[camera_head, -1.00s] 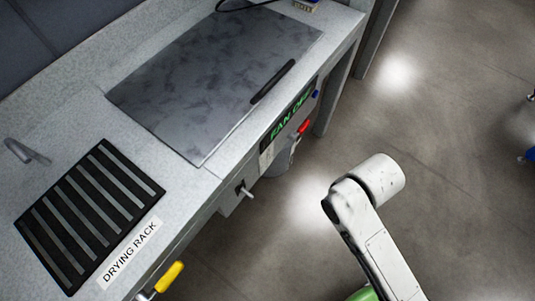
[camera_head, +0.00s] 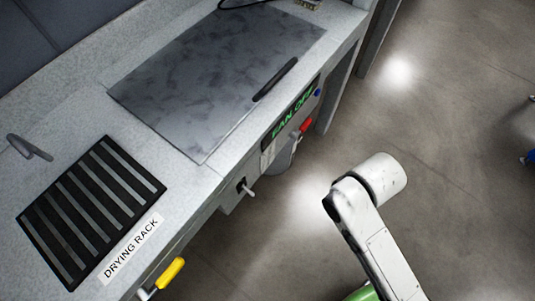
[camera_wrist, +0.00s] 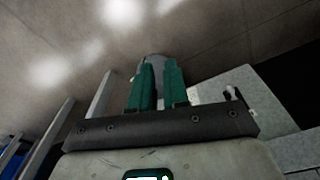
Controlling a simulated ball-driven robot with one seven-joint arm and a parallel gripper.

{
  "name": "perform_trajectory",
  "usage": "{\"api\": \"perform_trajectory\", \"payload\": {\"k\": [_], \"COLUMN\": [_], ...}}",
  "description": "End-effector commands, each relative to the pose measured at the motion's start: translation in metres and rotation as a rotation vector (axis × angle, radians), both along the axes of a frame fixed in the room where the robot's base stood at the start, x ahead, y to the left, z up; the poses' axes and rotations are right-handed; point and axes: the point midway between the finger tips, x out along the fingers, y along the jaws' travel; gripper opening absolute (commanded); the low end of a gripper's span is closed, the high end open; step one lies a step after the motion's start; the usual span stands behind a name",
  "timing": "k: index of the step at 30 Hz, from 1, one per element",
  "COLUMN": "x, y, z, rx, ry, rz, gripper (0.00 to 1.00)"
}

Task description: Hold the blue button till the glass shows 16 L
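A small blue button (camera_head: 317,92) sits on the bench front at the right end of a dark display (camera_head: 292,112) with green letters that seem to read FAN OFF. I see no glass and no litre reading in either view. My gripper's two green fingers (camera_wrist: 159,68) show in the wrist view. They stand apart with a gap between them, and a grey rounded shape shows behind the gap. I cannot tell if they touch it. My gripper is not in the head view, where only a white link of my arm shows.
The bench holds a grey marbled panel with a black handle (camera_head: 275,79) and a black slatted rack (camera_head: 91,212) labelled DRYING RACK. A red handle (camera_head: 306,126), a small lever (camera_head: 246,189) and a yellow handle (camera_head: 170,273) stick out from its front. Open floor (camera_head: 450,200) lies to the right.

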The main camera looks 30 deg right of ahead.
Motion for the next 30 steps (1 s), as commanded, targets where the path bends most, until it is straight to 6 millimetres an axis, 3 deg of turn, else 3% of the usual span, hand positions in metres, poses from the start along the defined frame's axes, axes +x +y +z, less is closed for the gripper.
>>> {"api": "perform_trajectory", "payload": {"k": [4, 30], "x": [0.0000, 0.0000], "y": [0.0000, 0.0000], "z": [0.0000, 0.0000], "rx": [0.000, 0.000], "ry": [0.000, 0.000], "rz": [0.000, 0.000], "gripper": [0.00, 0.00]}}
